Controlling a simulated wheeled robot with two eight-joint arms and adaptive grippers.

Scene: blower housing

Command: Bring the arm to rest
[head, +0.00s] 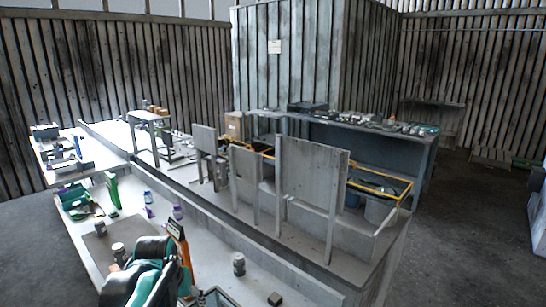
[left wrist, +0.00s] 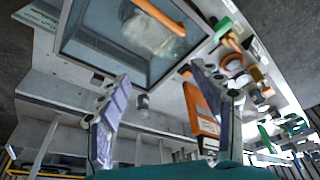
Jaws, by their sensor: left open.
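My left arm (head: 150,272), black and teal, reaches over the near end of the long grey bench in the head view. Its fingers are hard to make out there. In the left wrist view my left gripper (left wrist: 158,80) is open, with its two pale fingers wide apart. I see nothing held between them. An orange device with a dark end (left wrist: 201,112) shows close beside the right-hand finger; I cannot tell if they touch. The orange device also shows upright by the arm in the head view (head: 183,250). My right gripper is not in view.
A clear-topped tray (left wrist: 85,45) lies near the gripper in the wrist view. A grey canister (head: 238,264) and a small dark block (head: 275,299) stand on the bench. A green bin (head: 75,203) and purple-capped bottles (head: 177,212) stand farther left. Upright grey panels (head: 312,180) line the bench's back.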

